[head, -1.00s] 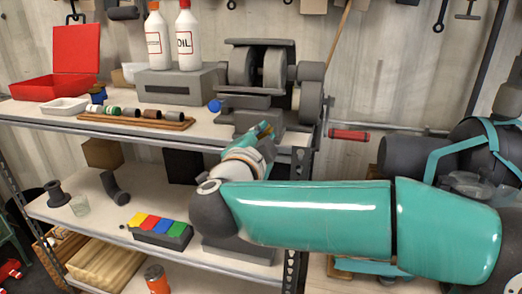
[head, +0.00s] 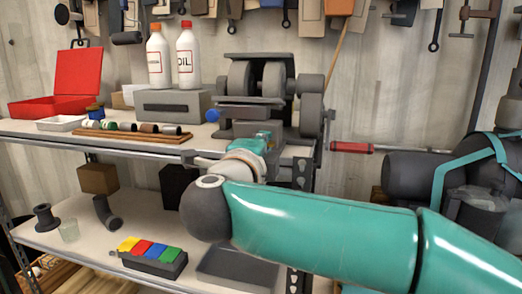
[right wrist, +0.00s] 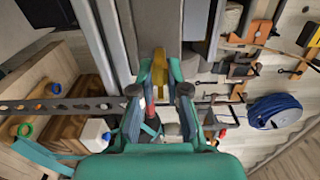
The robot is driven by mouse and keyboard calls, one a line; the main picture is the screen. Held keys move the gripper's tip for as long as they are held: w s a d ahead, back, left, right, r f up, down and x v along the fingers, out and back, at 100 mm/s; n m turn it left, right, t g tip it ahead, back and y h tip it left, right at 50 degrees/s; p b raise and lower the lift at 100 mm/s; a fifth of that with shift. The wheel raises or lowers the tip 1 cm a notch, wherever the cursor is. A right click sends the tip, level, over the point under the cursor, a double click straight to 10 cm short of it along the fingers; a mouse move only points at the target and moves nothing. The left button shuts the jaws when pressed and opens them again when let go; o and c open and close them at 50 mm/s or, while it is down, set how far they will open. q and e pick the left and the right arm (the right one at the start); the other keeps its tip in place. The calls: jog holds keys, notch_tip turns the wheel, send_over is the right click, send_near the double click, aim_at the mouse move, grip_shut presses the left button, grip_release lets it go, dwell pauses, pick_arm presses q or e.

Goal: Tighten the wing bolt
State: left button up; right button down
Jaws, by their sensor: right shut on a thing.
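My right gripper (head: 263,137) is in front of the grey machine (head: 248,113) at the right end of the upper shelf. In the right wrist view my right gripper (right wrist: 160,88) has its fingers shut on a narrow yellow piece (right wrist: 159,68), which looks like the wing bolt. The yellow piece sits between the fingertips, against a grey part of the machine. In the head view the bolt is hidden by my gripper and wrist. My left gripper is in neither view.
A red open case (head: 75,80) is at the far left. A bar with a red handle (head: 352,148) juts out right of the shelf. Colored blocks (head: 150,250) sit on the lower shelf.

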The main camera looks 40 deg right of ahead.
jog(key=shift+f, duration=0.3)
jog(key=c, duration=1.3)
grip_release()
jog(key=shift+s, duration=0.1)
jog(key=shift+r, duration=0.15)
jog(key=shift+a, duration=0.1)
jog(key=v, duration=1.1)
jog(key=shift+s+a, duration=0.3)
